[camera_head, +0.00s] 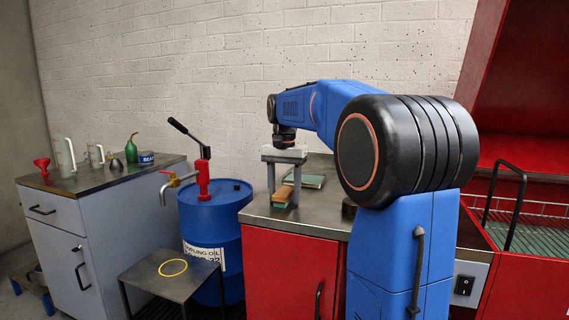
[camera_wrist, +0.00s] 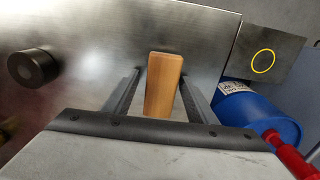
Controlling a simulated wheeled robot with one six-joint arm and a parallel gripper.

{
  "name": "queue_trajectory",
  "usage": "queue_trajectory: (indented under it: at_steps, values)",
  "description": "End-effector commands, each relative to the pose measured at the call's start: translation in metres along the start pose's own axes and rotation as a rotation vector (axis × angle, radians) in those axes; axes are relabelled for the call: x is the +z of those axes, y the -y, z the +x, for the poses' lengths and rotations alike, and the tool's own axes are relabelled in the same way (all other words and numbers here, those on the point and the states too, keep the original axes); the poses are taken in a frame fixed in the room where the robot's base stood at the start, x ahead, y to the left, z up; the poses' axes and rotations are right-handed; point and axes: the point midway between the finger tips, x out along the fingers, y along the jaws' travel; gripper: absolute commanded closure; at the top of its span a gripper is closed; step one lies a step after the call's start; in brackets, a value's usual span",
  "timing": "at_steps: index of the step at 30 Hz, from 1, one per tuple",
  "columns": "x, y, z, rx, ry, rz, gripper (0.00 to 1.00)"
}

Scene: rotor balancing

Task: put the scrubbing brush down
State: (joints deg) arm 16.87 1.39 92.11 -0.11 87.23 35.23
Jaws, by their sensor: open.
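The scrubbing brush (camera_head: 283,195) has an orange-brown wooden back with a greenish side below it. It sits on the metal worktop (camera_head: 318,217) of the red cabinet, near its left edge. In the wrist view only the plain wooden back of the brush (camera_wrist: 163,88) shows; its underside is hidden. My gripper (camera_head: 284,190) points down over the brush with its fingers on either side. It is open, and in the wrist view (camera_wrist: 161,78) a gap shows between the brush and each finger.
A dark round knob-like piece (camera_wrist: 33,68) stands on the worktop. To the left are a blue oil drum (camera_head: 213,220) with a red pump and a low table (camera_head: 160,285) with a yellow ring (camera_head: 173,267).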

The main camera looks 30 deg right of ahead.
Motion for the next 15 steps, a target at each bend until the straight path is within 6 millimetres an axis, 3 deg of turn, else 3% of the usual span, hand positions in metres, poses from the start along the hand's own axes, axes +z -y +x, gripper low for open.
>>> queue_trajectory:
  at_steps: [15]
  values:
    - [-0.008, -0.001, -0.101, -0.009, -0.01, 0.0, 0.47]
